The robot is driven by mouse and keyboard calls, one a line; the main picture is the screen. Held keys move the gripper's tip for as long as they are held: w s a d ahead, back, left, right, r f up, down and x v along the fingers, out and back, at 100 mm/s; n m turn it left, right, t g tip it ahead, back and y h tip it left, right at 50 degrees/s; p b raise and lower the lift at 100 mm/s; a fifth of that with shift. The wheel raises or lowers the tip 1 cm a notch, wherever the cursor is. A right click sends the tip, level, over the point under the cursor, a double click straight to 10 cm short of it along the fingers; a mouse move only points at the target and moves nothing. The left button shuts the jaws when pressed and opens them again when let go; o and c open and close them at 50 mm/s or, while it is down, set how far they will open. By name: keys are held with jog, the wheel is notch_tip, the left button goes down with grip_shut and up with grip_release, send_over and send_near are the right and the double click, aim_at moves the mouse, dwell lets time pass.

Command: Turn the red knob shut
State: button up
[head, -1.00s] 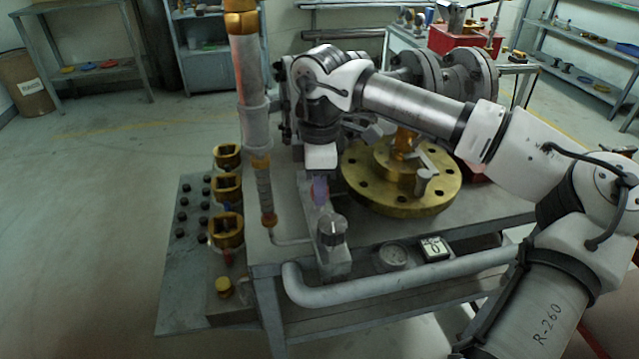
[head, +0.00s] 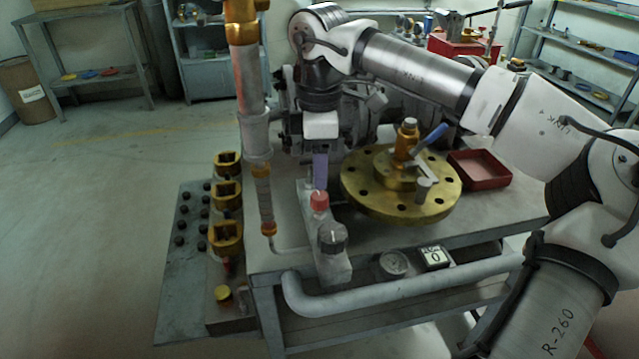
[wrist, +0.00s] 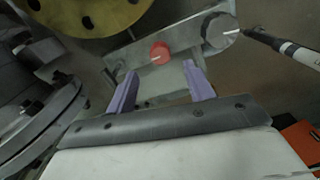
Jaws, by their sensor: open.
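The red knob (head: 319,200) sits on a grey metal block (head: 341,267), behind a larger dark grey knob (head: 332,237). In the wrist view the red knob (wrist: 160,53) bears a pale line, and the grey knob (wrist: 220,30) is to its right. My gripper (head: 319,172) points down just behind and above the red knob. In the wrist view my gripper (wrist: 157,82) has its two purple fingers spread apart and empty. The red knob shows beyond the fingertips, between their lines, and appears apart from them.
A brass flange (head: 440,205) with a blue-handled valve (head: 428,140) stands right of the block. A red tray (head: 478,170) lies beyond it. A vertical pipe (head: 254,130) rises close on the left. A gauge (head: 393,263) and a display reading 0 (head: 433,256) are at the front.

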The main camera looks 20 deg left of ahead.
aim_at(320, 196)
notch_tip(320, 196, up, 7)
dwell(0.3)
dwell(0.4)
